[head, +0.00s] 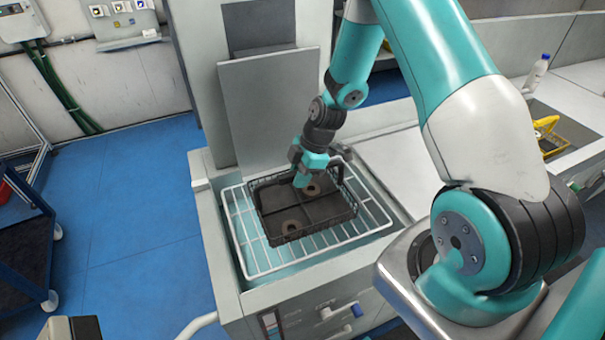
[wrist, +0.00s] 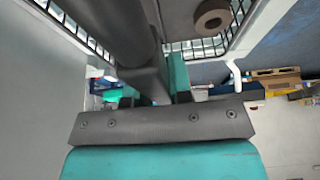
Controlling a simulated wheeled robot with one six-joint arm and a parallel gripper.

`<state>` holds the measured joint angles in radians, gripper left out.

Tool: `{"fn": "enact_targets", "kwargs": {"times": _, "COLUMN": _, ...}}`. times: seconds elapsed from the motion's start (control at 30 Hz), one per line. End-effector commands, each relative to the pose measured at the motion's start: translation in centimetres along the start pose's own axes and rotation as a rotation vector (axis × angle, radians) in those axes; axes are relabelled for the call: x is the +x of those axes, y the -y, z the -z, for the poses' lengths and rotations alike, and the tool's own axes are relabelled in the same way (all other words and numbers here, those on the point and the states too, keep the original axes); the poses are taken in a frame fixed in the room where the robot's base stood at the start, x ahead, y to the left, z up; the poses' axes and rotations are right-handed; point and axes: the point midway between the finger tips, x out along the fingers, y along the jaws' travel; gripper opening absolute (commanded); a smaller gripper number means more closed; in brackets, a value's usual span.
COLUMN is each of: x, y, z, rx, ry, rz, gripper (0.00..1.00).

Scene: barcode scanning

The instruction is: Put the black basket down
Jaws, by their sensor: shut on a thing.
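The black basket (head: 307,228) is in the head view, over the white wire rack (head: 262,262) of the grey machine. In the wrist view the dark handle (wrist: 138,35) runs between my fingers (wrist: 150,88). Part of the basket's mesh wall (wrist: 85,35) and one brown ring (wrist: 211,17) also show there.
A tall grey panel (head: 270,105) stands behind the rack. A counter (head: 395,160) lies to the right, with a yellow item (head: 546,125) and a white bottle (head: 536,72) farther off. A dark blue cart (head: 25,255) stands at the left on the blue floor (head: 130,200).

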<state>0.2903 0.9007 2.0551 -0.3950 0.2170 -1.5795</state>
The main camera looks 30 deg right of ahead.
Motion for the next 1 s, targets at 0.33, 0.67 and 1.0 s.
{"fn": "enact_targets", "kwargs": {"times": 0.33, "x": 0.3, "y": 0.0, "z": -0.1, "rx": 0.001, "ry": 0.0, "rz": 0.001, "gripper": 0.36}}
{"fn": "enact_targets", "kwargs": {"times": 0.67, "x": 0.2, "y": 0.0, "z": -0.1, "rx": 0.001, "ry": -0.001, "rz": 0.001, "gripper": 0.46}}
{"fn": "enact_targets", "kwargs": {"times": 1.0, "x": -4.3, "y": -0.1, "z": -0.1, "rx": 0.0, "ry": 0.0, "rz": -0.007, "gripper": 0.46}}
